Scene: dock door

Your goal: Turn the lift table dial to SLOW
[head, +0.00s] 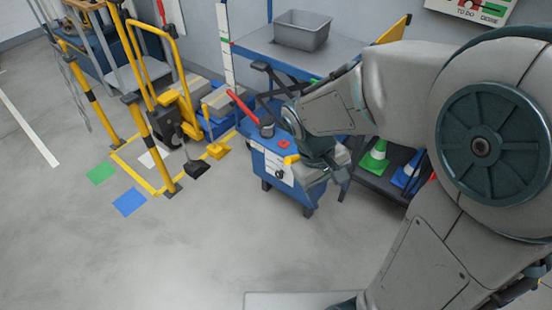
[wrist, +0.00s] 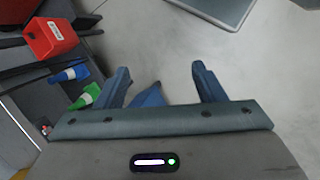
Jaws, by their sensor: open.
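The blue lift table console (head: 284,196) stands on short legs in the middle of the head view. Its front has a white panel with a small dark dial (head: 279,174); the setting it points at is too small to read. A red lever, a red button and a yellow handle sit on its top. My gripper (wrist: 161,68) is open and empty in the wrist view, with a blue piece, perhaps the console, low between its fingers. In the head view my gripper is close to the console's right side and covers part of it. The dial does not show in the wrist view.
A red box (wrist: 52,38) shows in the wrist view. A yellow-railed platform (head: 150,112) stands left; a grey bin (head: 301,31) stands behind.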

